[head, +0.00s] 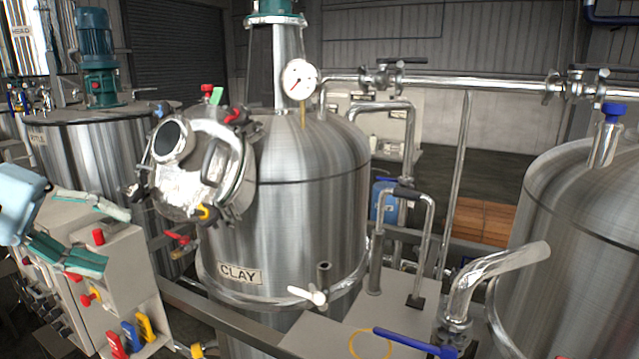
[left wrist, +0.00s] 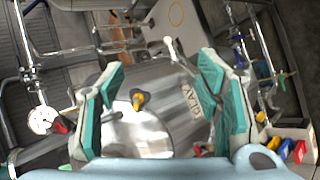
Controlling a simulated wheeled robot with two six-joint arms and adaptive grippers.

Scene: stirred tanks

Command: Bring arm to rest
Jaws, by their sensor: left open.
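My left gripper (head: 88,232) is at the left edge of the head view, in front of a grey control box and to the left of the tank labelled CLAY (head: 290,215). In the left wrist view its two teal-padded fingers (left wrist: 165,100) are spread wide with nothing between them. The tank's steel body and its CLAY label show beyond the fingers. The tank's round hatch (head: 190,185), with a yellow knob and a red knob, stands to the right of the gripper and apart from it in the head view. My right gripper is not in view.
The control box (head: 125,265) with red, blue and yellow handles stands close by the left gripper. Another steel tank (head: 585,230) stands at the right. A bent steel pipe (head: 490,275) and a blue-handled valve (head: 415,343) rise before it. Pipes run behind.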

